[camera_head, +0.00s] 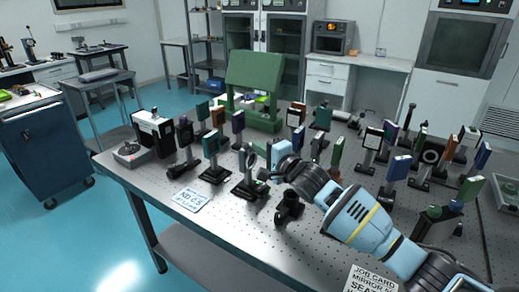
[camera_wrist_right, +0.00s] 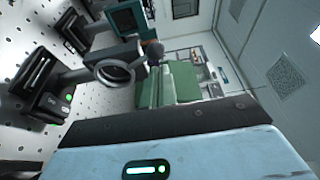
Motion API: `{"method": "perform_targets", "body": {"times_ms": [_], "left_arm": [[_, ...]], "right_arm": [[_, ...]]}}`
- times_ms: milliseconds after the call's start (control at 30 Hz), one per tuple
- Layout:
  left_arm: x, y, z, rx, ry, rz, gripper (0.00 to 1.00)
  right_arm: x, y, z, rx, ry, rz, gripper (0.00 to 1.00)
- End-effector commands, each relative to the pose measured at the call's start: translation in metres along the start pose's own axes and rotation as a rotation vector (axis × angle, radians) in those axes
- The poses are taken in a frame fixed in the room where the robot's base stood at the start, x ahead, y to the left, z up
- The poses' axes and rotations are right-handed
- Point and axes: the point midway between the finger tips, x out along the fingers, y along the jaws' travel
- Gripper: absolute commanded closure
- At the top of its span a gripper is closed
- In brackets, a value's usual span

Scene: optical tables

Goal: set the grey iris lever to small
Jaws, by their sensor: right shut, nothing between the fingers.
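The iris (camera_head: 250,159) is a dark upright ring on a post and black base, near the middle of the table's front part. In the right wrist view the ring (camera_wrist_right: 131,73) shows sideways, with a round grey knob (camera_wrist_right: 155,48) beside its rim, which looks like the lever's end. My right gripper (camera_head: 265,174) is shut and empty, just right of the iris post in the head view. I cannot tell whether it touches the lever. In the wrist view its pale blue body fills the bottom, and the fingertips are not clear. My left gripper is not in view.
Several posted optics crowd the perforated table (camera_head: 240,225), mainly right and behind. A white card (camera_head: 188,199) lies at the front left. A green stand (camera_head: 255,80) rises at the back.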

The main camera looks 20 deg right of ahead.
Motion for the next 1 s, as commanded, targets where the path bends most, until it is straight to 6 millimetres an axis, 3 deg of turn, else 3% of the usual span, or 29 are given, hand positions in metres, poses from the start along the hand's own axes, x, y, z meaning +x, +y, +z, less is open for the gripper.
{"method": "perform_targets", "body": {"times_ms": [367, 700, 1000], "left_arm": [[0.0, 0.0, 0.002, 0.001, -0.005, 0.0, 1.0], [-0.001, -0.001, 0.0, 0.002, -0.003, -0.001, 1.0], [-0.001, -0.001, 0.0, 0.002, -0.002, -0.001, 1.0]], "right_arm": [[0.0, 0.0, 0.002, -0.01, -0.001, -0.004, 1.0], [-0.004, 0.004, 0.013, -0.178, -0.001, -0.063, 1.0], [-0.005, 0.005, 0.014, -0.224, 0.001, -0.077, 1.0]]}}
